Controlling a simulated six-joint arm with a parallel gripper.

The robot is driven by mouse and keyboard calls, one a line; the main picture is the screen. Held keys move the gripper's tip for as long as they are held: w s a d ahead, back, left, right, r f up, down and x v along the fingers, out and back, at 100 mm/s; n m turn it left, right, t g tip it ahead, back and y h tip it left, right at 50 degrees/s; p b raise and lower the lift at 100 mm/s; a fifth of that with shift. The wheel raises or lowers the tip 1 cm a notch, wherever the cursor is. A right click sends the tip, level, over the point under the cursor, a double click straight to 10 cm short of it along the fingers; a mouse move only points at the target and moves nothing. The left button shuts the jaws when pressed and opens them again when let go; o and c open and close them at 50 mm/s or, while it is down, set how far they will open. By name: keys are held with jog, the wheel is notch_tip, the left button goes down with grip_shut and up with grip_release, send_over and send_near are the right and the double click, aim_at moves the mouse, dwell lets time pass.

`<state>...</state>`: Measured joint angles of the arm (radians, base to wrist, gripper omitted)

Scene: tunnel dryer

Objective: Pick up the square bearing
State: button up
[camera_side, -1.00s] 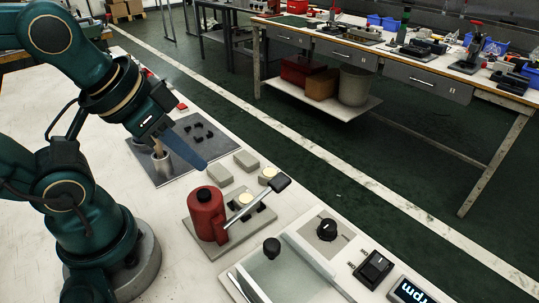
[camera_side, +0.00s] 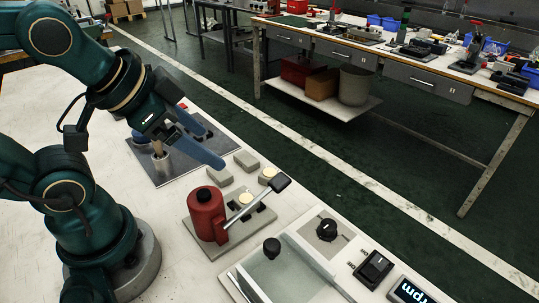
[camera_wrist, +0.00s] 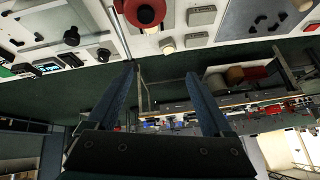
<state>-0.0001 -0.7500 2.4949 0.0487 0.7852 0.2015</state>
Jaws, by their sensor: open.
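I cannot tell for certain which piece is the square bearing. Small black pieces lie on the dark mat (camera_side: 142,155), partly hidden by my gripper in the side view. The mat also shows at the top right of the wrist view, with the black pieces (camera_wrist: 267,22) on it. Grey blocks (camera_side: 219,176) lie on the bench just right of the mat, and they show in the wrist view too (camera_wrist: 202,16). My gripper (camera_side: 213,148) is open and empty, its blue fingers spread above the mat's right side.
A light wooden peg in a metal cup (camera_side: 161,160) stands on the mat below my wrist. A red cylinder press (camera_side: 207,214) with a raised lever (camera_side: 258,200) stands nearer the camera. A fixture with a black knob (camera_side: 327,229) lies right. Another workbench (camera_side: 440,112) stands across the aisle.

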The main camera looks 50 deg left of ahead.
jog(key=w+d+r+m+t+h, duration=0.1)
jog(key=w+r+m+t+h, duration=0.15)
jog(key=w+r+m, duration=0.6)
jog(key=w+r+m+t+h, duration=0.15)
jog(key=w+m+t, duration=0.3)
jog(key=m, duration=0.85)
jog(key=w+d+r+m+t+h, duration=0.1)
jog(key=w+r+m+t+h, duration=0.15)
jog(key=w+r+m, duration=0.65)
jog(key=m+g+h, duration=0.7)
jog(key=m+g, duration=1)
jog(key=m, duration=0.5)
send_near(241, 195)
jog(key=shift+n, duration=0.25)
jog(key=x, duration=0.4)
jog(key=shift+w+d+r, duration=0.15)
jog(key=shift+w+d, duration=0.05)
jog(key=shift+d, duration=0.05)
jog(key=shift+s+f+n+t+h, duration=0.25)
jog(key=shift+f+n, duration=0.05)
jog(key=shift+f, duration=0.15)
jog(key=shift+x, duration=2.4)
